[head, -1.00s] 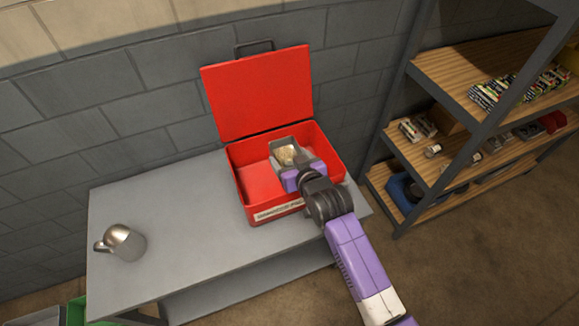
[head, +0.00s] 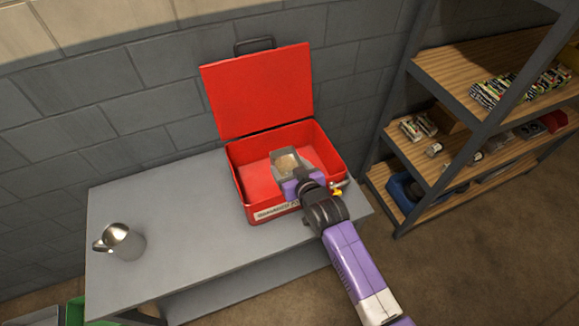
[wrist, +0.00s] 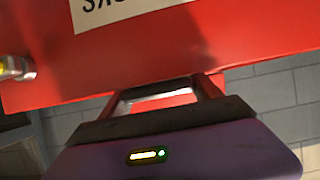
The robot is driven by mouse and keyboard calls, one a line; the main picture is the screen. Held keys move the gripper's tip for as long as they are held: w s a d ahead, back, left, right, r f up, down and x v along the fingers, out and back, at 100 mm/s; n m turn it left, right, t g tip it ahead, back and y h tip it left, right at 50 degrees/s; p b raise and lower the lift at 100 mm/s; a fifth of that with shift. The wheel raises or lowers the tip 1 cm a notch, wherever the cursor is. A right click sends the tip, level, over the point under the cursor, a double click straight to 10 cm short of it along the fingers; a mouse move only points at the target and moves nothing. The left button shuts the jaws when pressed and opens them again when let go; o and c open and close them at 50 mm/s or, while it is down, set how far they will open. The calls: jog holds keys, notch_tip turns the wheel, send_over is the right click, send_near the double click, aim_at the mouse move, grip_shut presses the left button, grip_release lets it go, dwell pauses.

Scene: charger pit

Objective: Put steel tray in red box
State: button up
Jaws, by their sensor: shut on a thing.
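The red box (head: 257,208) stands on the grey table with its lid (head: 258,92) open against the wall. The steel tray (head: 284,160), small and grey with a tan-looking inside, is over or within the right part of the box. I cannot tell whether it touches the box floor. My gripper (head: 299,178) is shut on the tray's near side and reaches over the box's front wall. In the wrist view the fingers (wrist: 165,93) are below the red wall with its upside-down label (wrist: 105,10). A bright strip shows between them; most of the tray is hidden there.
A metal jug (head: 122,243) stands at the left of the grey table (head: 170,200), with bare tabletop between it and the box. A small metal and yellow part (head: 337,189) is close beside my wrist at the box's right. A loaded shelf (head: 440,70) stands to the right.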

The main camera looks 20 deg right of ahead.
jog(key=shift+f, duration=0.1)
jog(key=o, duration=1.5)
jog(key=shift+f, duration=0.1)
jog(key=shift+r, duration=0.3)
jog(key=v, duration=1.2)
jog(key=shift+r+p, duration=0.25)
jog(key=shift+p, duration=0.05)
jog(key=shift+s, duration=0.1)
